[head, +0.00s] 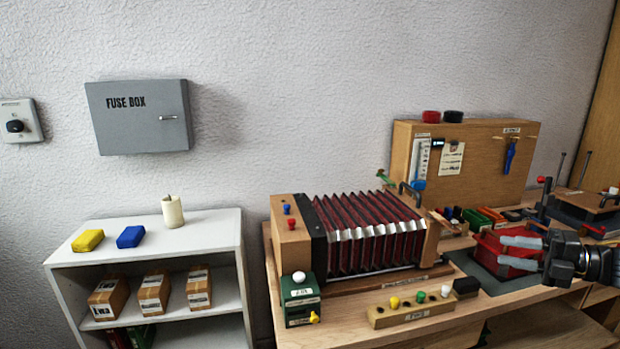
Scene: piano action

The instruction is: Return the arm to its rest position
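My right gripper (501,250) comes in from the right edge, above the right part of the wooden workbench (470,325). Its two grey fingers are spread apart with a gap between them, and nothing shows held there. A red box or tray (489,247) on a dark mat lies behind and below the fingers and is partly hidden by them. I cannot tell whether the fingers touch it. My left gripper is not in view.
An accordion-like bellows unit (365,235) fills the bench's middle. A green box (300,302) and a wooden block with coloured knobs (411,308) stand in front. A tool board (465,160) stands behind. A white shelf (160,238) is at left, below a grey fuse box (139,117).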

